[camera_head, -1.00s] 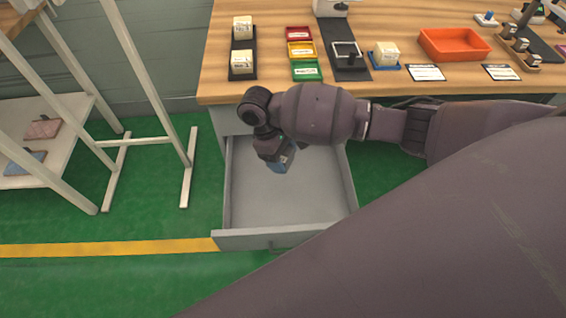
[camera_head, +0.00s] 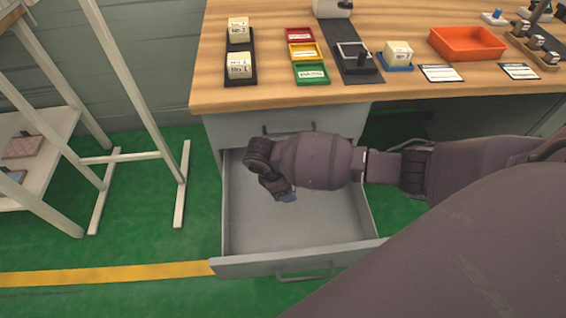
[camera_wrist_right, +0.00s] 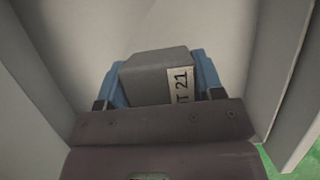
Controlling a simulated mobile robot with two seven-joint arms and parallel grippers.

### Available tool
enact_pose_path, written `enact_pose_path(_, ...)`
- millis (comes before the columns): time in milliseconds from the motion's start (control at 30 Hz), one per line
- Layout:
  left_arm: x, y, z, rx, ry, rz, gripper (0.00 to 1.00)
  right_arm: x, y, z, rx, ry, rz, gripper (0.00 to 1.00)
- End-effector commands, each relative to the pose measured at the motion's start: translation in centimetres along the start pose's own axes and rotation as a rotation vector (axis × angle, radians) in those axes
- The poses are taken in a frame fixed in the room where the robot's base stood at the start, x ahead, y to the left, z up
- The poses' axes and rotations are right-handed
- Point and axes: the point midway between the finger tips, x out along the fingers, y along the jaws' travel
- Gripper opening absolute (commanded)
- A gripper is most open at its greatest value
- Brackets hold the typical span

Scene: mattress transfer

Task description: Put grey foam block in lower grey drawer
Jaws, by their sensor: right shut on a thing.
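The grey foam block (camera_wrist_right: 152,80) with a white label sits between the blue fingers of my right gripper (camera_wrist_right: 162,76) in the right wrist view. My right gripper is shut on it. In the head view my right gripper (camera_head: 287,196) is over the open lower grey drawer (camera_head: 310,225), towards its left side, pointing down. The block is hidden there by the gripper and arm. In the right wrist view the pale drawer walls (camera_wrist_right: 285,70) rise around the gripper. I cannot tell whether the block touches the drawer floor. My left gripper is not in view.
A wooden worktop (camera_head: 275,90) overhangs the drawer, with an orange tray (camera_head: 467,44) and small coloured trays on it. A closed upper drawer (camera_head: 235,128) sits above the open one. A white shelf stand (camera_head: 150,110) is at left. The drawer floor looks empty.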

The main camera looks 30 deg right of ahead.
Motion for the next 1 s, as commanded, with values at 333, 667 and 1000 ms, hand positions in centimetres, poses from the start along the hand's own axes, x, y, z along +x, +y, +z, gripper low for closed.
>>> enact_pose_path(333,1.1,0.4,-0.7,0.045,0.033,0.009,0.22,5.3,-0.1,-2.2,-0.001,-0.002,-0.004,0.38)
enact_pose_path(667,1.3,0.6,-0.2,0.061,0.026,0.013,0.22,6.7,-0.1,-2.8,-0.001,-0.002,-0.003,0.38)
enact_pose_path(1000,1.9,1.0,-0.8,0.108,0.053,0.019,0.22,10.8,-0.2,-4.5,-0.002,-0.001,-0.003,0.38)
